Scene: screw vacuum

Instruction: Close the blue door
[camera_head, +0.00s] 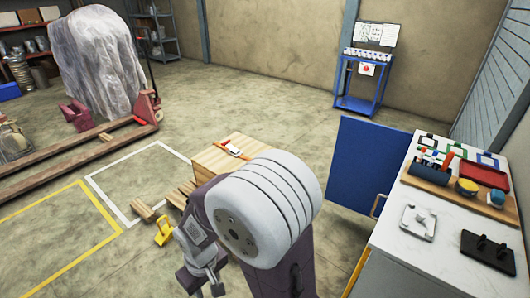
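The blue door (362,166) stands open. It sticks out to the left of the white-topped cabinet (390,246), with its flat blue face towards me. One of my arms fills the bottom middle, with a large white ribbed joint in front of the floor left of the door. A small grey end part, possibly my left gripper (204,284), hangs at its left, well apart from the door. Its fingers cannot be made out clearly. My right gripper is not in view.
On the cabinet top are a wooden tool board (440,182), a white plate (417,223) and a black fixture (488,250). A wooden crate (215,158) stands left of the door. A blue stand (357,104) is at the back wall. Floor behind the door is clear.

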